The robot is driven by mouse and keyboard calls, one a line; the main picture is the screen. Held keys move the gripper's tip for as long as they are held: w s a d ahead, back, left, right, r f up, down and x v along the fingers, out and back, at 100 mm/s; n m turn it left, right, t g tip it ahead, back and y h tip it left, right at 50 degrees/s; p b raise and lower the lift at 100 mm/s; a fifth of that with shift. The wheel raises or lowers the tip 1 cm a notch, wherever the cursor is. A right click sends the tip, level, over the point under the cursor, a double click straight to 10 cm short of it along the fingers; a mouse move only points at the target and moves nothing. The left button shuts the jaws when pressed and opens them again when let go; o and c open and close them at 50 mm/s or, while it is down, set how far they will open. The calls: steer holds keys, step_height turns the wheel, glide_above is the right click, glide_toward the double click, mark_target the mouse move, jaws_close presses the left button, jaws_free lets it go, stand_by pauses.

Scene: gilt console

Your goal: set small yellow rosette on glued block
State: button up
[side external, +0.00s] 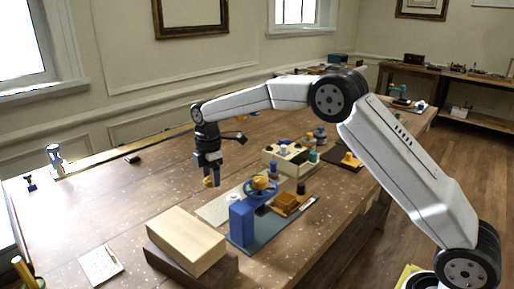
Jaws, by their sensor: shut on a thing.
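My gripper (213,184) points down over the middle of the wooden table. It is shut on a small yellow-orange piece (207,182), which I take to be the small yellow rosette; the fingers hide part of it. It is held near a pale flat board (214,210); the height above it is hard to judge. A large light wooden block (186,236) rests on a darker brown block (222,271) at the front. I cannot tell which block is the glued one, and no glue can be made out.
A blue stand (241,222) and a blue wheel with a yellow top (260,183) stand close right of my gripper, by a dark blue mat (268,236). A cream tray (289,162) holds small parts. A notepad (101,265) lies front left. The table's left is mostly clear.

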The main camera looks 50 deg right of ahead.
steer(key=shift+d, duration=0.1)
steer(key=s+d+r, duration=0.2)
steer(key=s+d, duration=0.4)
steer(key=d, duration=0.2)
steer(key=m, duration=0.1)
glide_above(286, 198)
steer(key=shift+r, duration=0.15)
steer(key=shift+w+f, duration=0.1)
steer(key=shift+f, duration=0.1)
steer(key=shift+f, duration=3.6)
steer(key=shift+f, duration=0.25)
